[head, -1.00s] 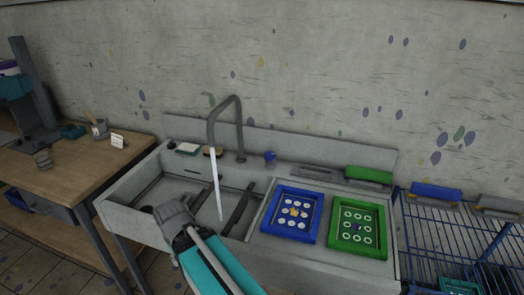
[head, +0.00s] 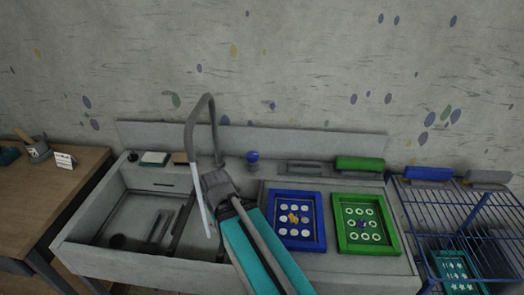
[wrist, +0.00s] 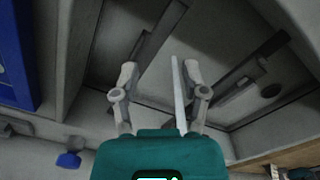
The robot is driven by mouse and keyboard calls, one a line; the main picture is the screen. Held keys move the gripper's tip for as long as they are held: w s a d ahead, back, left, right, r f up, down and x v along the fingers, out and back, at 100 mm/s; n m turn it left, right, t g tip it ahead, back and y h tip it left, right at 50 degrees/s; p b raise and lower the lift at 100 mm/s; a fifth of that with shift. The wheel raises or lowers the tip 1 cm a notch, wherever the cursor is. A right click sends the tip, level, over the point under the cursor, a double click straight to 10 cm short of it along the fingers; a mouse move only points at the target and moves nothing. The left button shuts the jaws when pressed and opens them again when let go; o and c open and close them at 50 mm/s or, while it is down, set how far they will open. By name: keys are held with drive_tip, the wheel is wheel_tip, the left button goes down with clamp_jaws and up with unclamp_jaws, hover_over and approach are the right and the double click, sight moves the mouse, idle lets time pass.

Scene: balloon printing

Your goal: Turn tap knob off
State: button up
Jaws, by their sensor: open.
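The blue tap knob (head: 252,157) sits on the sink's back ledge, just right of the grey curved faucet (head: 212,120). A white water stream (head: 203,208) runs from the faucet into the basin. My gripper (head: 213,178) is over the sink, left of and nearer than the knob, not touching it. In the wrist view, the gripper's two fingers (wrist: 158,70) are apart with no object gripped. The stream (wrist: 178,95) appears close beside the right finger; contact cannot be told. The knob (wrist: 68,160) shows at lower left there, outside the fingers.
A blue framed screen (head: 323,222) and a green one (head: 390,240) lie right of the basin. A green-topped squeegee (head: 360,163) rests behind them. A blue wire rack (head: 460,215) stands right, a wooden table (head: 45,195) left. The ledge around the knob looks clear.

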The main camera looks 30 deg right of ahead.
drive_tip(key=shift+w+d, duration=0.1)
drive_tip(key=shift+w, duration=0.25)
drive_tip(key=o, duration=0.4)
drive_tip(key=shift+w+d+r, duration=0.1)
drive_tip(key=shift+w+r, duration=0.05)
drive_tip(key=shift+w, duration=0.1)
drive_tip(key=shift+o, duration=1)
drive_tip(key=w+d+r+t+p, duration=0.1)
drive_tip(key=w+d+r+p, duration=0.3)
drive_tip(key=w+d, duration=0.2)
drive_tip(key=w+d+r+n+t+y+p, duration=0.1)
drive_tip(key=w+d+r+p, duration=0.3)
drive_tip(key=w+d, duration=0.2)
drive_tip(key=shift+w+d+r, duration=0.25)
drive_tip(key=shift+w, duration=0.25)
drive_tip(key=n+t+p, duration=0.1)
drive_tip(key=t+p, duration=0.2)
drive_tip(key=p, duration=0.2)
approach(252, 154)
wheel_tip(252, 154, up, 4)
drive_tip(key=shift+s+d+f, duration=0.2)
drive_tip(key=shift+s, duration=0.15)
drive_tip(key=shift+f, duration=0.15)
drive_tip(key=shift+g, duration=0.3)
drive_tip(key=b+x, duration=1.2)
drive_tip(key=x, duration=0.1)
drive_tip(key=shift+w+f+b, duration=0.15)
drive_tip(key=shift+f+b, duration=0.1)
drive_tip(key=shift+b, duration=0.15)
